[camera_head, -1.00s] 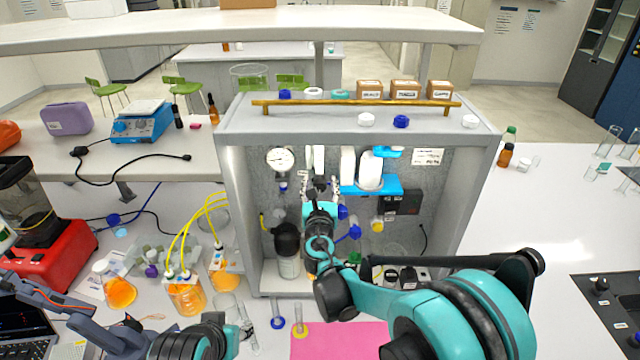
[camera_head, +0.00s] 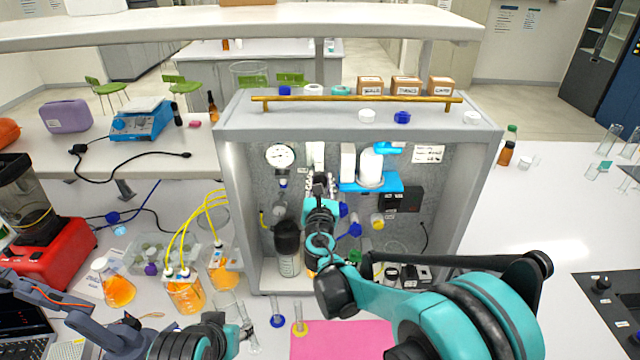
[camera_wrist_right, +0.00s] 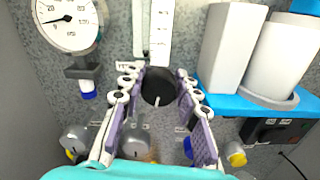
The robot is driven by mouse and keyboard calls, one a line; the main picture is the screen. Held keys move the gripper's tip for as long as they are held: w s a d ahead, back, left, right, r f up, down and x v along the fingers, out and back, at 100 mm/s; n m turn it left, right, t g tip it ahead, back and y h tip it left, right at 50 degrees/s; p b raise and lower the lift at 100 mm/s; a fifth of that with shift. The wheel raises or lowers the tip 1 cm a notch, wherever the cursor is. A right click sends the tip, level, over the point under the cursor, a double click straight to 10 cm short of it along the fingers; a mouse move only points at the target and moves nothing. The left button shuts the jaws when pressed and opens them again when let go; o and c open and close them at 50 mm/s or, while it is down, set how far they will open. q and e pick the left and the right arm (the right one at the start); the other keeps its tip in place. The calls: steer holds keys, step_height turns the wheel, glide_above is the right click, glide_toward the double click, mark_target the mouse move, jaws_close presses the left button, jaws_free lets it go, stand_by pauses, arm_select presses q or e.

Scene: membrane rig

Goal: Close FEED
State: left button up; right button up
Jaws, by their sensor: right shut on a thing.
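In the right wrist view a round black knob (camera_wrist_right: 158,87) with a white pointer line sits on the grey back panel, below a clear flow tube (camera_wrist_right: 160,30). My right gripper (camera_wrist_right: 160,95) has its two purple-backed fingers on either side of this knob, shut on it. I cannot read a FEED label. My left gripper (camera_head: 243,330) is low at the left, beside clear tubes; its fingers are too small to judge.
A pressure gauge (camera_wrist_right: 68,20) is left of the knob. Grey fittings (camera_wrist_right: 135,135) lie below. A dark bottle (camera_head: 287,250) stands close left of my right arm. A pink mat (camera_head: 340,340) lies in front.

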steer(key=m+b, duration=0.1)
steer(key=m, duration=0.2)
steer(key=shift+d+f+b, duration=0.1)
steer(key=shift+b, duration=0.2)
steer(key=m+b, duration=0.1)
steer(key=m, duration=0.4)
steer(key=shift+b, duration=0.35)
steer(key=m+b, duration=0.1)
steer(key=m, duration=0.3)
steer(key=shift+d, duration=0.1)
steer(key=m+b, duration=0.1)
steer(key=m, duration=0.4)
steer(key=shift+f, duration=0.15)
steer(key=m+b, duration=0.1)
steer(key=m, duration=0.3)
steer(key=shift+m, duration=0.3)
steer(key=m, duration=0.4)
steer(key=shift+f+m+b, duration=0.15)
steer(key=shift+m+b, duration=0.15)
steer(key=shift+b, duration=0.1)
steer(key=m, duration=0.4)
steer(key=shift+a+m+b, duration=0.2)
steer(key=shift+m+b, duration=0.15)
steer(key=shift+m, duration=1.65)
